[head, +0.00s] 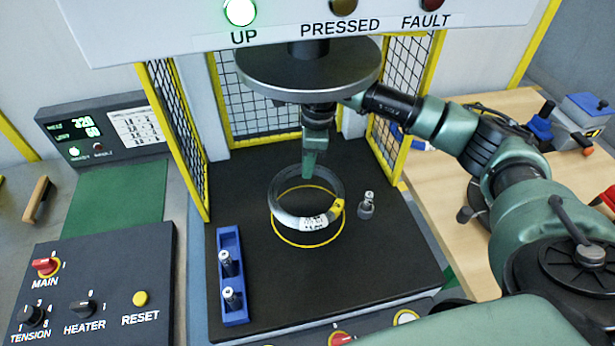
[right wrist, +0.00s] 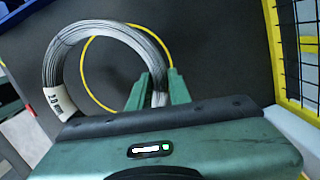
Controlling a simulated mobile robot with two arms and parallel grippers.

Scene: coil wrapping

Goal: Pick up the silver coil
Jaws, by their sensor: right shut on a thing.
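The silver coil (head: 281,209) is a wire ring with a white label and a yellow piece at its lower right in the head view. It is over the yellow circle (head: 296,245) marked on the black work surface, offset from it. My right gripper (head: 309,170) reaches in from the right under the round press plate, with its fingers at the coil's far rim. In the right wrist view the fingers (right wrist: 155,92) are closed around the wire of the coil (right wrist: 62,52). My left gripper is not in view.
The press plate (head: 308,72) hangs over the coil, with a lit UP lamp (head: 240,12). Yellow-framed mesh guards (head: 178,135) stand around the sides and back. A blue holder (head: 233,290) with metal pieces is front left; a small metal part (head: 367,204) stands right of the coil.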

